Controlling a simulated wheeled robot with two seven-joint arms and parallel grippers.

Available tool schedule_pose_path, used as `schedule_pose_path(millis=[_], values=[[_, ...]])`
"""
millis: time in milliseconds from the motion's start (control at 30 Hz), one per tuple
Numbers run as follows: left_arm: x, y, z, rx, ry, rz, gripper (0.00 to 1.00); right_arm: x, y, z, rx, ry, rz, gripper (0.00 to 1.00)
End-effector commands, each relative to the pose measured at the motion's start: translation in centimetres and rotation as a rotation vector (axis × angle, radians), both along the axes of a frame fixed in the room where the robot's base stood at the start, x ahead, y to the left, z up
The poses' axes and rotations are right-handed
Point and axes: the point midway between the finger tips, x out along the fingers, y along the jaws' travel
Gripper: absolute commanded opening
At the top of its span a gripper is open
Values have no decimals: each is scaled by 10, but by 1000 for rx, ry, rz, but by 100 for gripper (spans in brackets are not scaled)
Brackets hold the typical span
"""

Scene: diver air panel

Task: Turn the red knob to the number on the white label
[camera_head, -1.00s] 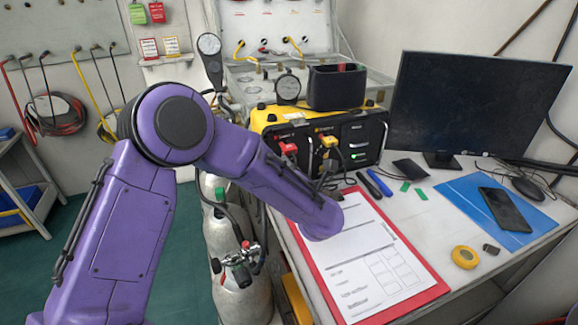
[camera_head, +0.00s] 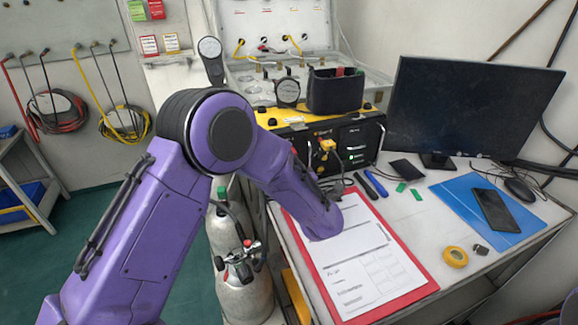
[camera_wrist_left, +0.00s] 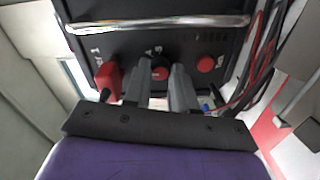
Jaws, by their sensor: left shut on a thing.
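In the left wrist view a red knob (camera_wrist_left: 160,73) with a dark base sits on the face of the black panel (camera_wrist_left: 150,45). White markings above it are too small to read. The two fingers of my left gripper (camera_wrist_left: 157,80) stand on either side of this knob and are shut on it. In the head view the black-and-yellow panel box (camera_head: 362,140) stands on the table, and my purple left arm covers its left part, the knob and most of the gripper. I cannot make out the white label or its number. My right gripper is not in view.
In the wrist view, a red fitting (camera_wrist_left: 108,76) is left of the fingers and a red round button (camera_wrist_left: 205,64) right. A metal bar (camera_wrist_left: 165,24) crosses above them. A red clipboard (camera_head: 425,283), monitor (camera_head: 465,105) and blue folder (camera_head: 465,200) are on the table. Gas cylinders (camera_head: 245,298) stand beside it.

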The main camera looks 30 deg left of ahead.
Motion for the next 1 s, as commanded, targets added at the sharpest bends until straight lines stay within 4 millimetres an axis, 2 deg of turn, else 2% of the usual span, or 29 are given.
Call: schedule_pose_path(millis=[433, 1000], values=[[0, -2, -1, 163, 186, -5, 0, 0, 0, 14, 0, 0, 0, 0], [-1, -1, -2, 190, 219, -3, 0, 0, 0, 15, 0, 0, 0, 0]])
